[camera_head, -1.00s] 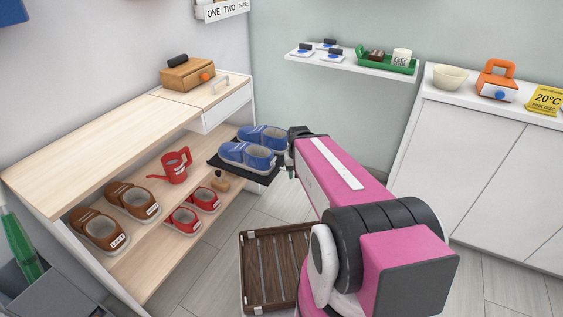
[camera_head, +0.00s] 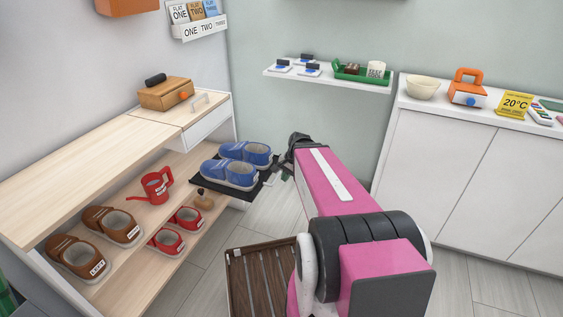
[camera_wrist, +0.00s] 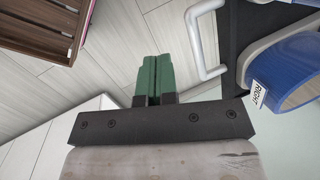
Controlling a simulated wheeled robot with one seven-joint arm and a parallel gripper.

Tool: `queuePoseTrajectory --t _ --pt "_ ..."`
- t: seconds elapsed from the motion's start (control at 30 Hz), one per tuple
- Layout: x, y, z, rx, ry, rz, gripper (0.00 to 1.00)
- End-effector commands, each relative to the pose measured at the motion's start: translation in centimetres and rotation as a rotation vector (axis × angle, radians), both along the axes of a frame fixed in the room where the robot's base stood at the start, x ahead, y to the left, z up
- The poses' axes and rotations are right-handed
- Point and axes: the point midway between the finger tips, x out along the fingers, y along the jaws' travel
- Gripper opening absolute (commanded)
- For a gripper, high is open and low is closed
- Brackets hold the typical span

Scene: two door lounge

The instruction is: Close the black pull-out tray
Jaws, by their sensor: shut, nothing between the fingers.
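The black pull-out tray (camera_head: 263,184) sticks out from the right end of the wooden shelf unit in the head view. A pair of blue shoes (camera_head: 228,174) stands on it. In the wrist view the tray (camera_wrist: 232,28) is at the right, with a white bar handle (camera_wrist: 197,48) along its edge and a blue shoe (camera_wrist: 288,68) labelled RIGHT. My gripper (camera_head: 285,174) is beside the tray's outer edge. Its green fingers (camera_wrist: 151,62) are shut and empty, left of the handle and apart from it in the wrist view.
The shelf unit (camera_head: 70,190) holds brown shoes (camera_head: 75,257), red shoes (camera_head: 168,241) and a red watering can (camera_head: 156,186). A dark slatted wooden crate (camera_head: 262,280) stands on the floor by my arm. A white cabinet (camera_head: 440,150) is at the right. Floor beyond the tray is clear.

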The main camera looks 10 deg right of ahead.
Motion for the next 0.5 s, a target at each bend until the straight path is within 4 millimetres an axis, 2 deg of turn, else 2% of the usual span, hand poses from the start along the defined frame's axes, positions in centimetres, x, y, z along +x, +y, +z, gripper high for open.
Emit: queuePoseTrajectory --t 0.03,0.3,0.5 --pt "1.5 -1.3 0.1 0.059 0.014 -0.137 0.00" --pt "6.9 -7.6 2.2 0.427 0.162 -0.857 0.00" --pt "8.9 -11.0 3.6 0.618 0.269 -1.158 0.00"
